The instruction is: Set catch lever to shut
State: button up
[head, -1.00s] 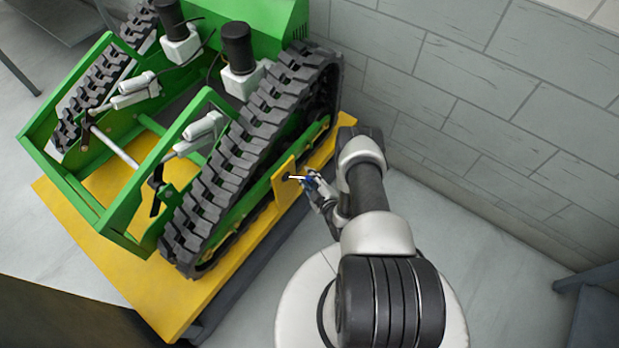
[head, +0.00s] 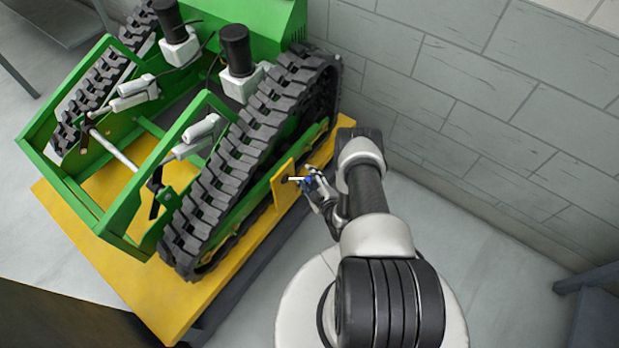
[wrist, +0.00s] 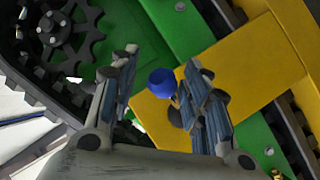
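The catch lever (head: 297,178) is a short pale bar with a blue knob (head: 308,179) at its end. It sits on a yellow plate (head: 283,185) at the side of the tracked carrier (head: 225,150). In the head view the bar points right, away from the plate. My gripper (head: 317,182) is right at the knob. In the wrist view my gripper (wrist: 157,80) is open, its fingers either side of the blue knob (wrist: 161,82). The knob is nearer the right finger, with a gap on the left. I cannot tell whether that finger touches it. The bar is mostly hidden there.
The carrier stands on a yellow platform (head: 160,290). Its black rubber track (head: 215,190) runs close beside the plate. A grey block wall (head: 480,110) rises behind and right of my arm. Clear floor (head: 490,260) lies to the right, with a dark blue-grey object (head: 595,305) at the edge.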

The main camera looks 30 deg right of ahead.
jog(key=v, duration=0.7)
jog(key=shift+s, duration=0.25)
jog(key=shift+s, duration=0.1)
